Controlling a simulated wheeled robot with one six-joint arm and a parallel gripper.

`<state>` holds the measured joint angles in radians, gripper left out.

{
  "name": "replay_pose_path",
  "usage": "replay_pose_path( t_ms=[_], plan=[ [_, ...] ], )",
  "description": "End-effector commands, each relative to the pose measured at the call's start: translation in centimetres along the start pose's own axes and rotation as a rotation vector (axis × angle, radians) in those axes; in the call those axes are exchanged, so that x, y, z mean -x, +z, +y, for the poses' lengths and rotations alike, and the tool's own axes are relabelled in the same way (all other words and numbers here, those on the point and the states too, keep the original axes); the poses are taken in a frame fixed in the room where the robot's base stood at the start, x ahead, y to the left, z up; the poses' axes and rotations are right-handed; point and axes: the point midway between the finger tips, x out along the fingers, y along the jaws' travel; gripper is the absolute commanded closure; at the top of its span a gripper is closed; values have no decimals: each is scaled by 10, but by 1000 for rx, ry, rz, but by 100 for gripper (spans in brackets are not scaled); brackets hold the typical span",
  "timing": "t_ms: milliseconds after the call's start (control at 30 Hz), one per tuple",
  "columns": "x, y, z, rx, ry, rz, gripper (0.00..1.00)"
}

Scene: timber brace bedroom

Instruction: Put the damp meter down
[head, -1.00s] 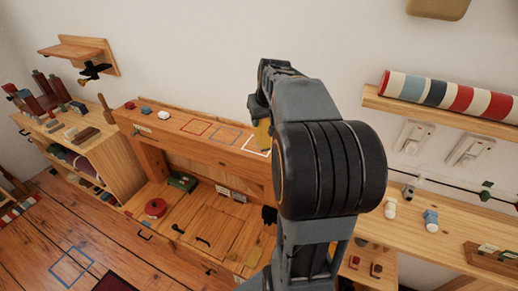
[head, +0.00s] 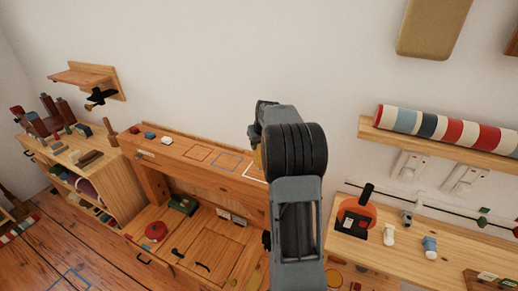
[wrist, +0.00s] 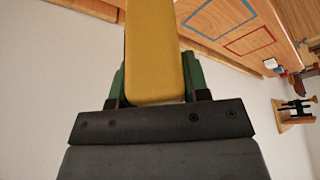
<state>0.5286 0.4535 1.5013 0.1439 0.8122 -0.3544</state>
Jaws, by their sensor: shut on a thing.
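The damp meter appears to be the yellow, block-shaped thing (wrist: 153,45) between my gripper's green fingers in the wrist view. My gripper (wrist: 155,82) is shut on it. In the head view only a sliver of yellow (head: 258,157) shows beside my wrist, at the right end of the wooden ledge (head: 174,150). A white outline (head: 254,172) on the ledge is just below it and partly hidden by my arm. I cannot tell whether the meter touches the ledge.
Red (head: 196,153) and blue (head: 226,162) outlines on the ledge are empty. A white block (head: 166,140) and a blue one (head: 149,135) stand farther left. An orange tool (head: 354,216) and small fittings stand on the right shelf (head: 400,262). A striped roll (head: 445,128) lies above.

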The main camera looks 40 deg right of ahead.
Motion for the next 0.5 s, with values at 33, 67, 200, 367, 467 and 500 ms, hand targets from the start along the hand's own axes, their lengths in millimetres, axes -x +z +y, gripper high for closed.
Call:
replay_pose_path(
  t_ms=[33,67,200,367,467,500],
  plan=[
    [-2,-2,0,0,0,1,85],
    [-4,-2,0,0,0,1,85],
    [-8,-3,1,0,0,0,85],
    [-23,0,1,0,-1,-2,85],
    [-35,5,1,0,0,-2,85],
    [-39,6,1,-1,0,-1,85]
  ],
)
